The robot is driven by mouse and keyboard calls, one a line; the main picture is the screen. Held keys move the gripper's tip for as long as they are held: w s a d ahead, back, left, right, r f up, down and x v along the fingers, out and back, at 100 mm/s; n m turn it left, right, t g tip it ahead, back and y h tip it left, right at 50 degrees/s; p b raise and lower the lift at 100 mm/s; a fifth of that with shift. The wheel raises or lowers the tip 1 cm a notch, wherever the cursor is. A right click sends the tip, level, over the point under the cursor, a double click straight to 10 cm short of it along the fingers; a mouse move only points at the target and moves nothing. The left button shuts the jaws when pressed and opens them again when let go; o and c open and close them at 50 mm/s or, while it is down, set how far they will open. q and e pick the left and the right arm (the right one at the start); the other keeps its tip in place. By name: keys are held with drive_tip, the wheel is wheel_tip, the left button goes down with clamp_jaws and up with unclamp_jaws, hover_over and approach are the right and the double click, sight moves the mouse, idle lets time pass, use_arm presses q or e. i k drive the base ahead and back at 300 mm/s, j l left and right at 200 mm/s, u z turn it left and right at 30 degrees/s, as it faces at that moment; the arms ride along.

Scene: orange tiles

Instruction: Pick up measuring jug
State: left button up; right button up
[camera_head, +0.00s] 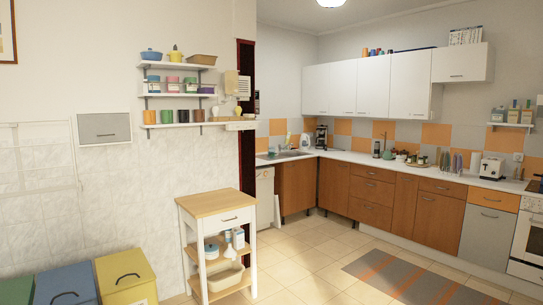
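I cannot make out the measuring jug for certain in the head view. Small white and blue items (212,251) stand on the middle shelf of a white cart (190,222) with a wooden top, but they are too small to name surely. Several small items also stand along the far counter (345,157), also too small to tell apart. Neither of my grippers is in view.
Wall shelves (180,96) with pots and cups hang at left. Blue and yellow bins (125,275) stand at lower left. A striped rug (410,275) lies on the tiles. The floor (300,260) between cart and rug is clear. A stove (527,240) is at right.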

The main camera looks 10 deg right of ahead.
sight(272, 155)
drive_tip(key=i+l+z, duration=0.2)
drive_tip(key=i+z, duration=0.2)
drive_tip(key=i, duration=0.25)
drive_tip(key=i+z, duration=0.3)
drive_tip(key=i, duration=2.25)
drive_tip(key=i+l, duration=0.1)
drive_tip(key=i, duration=2.5)
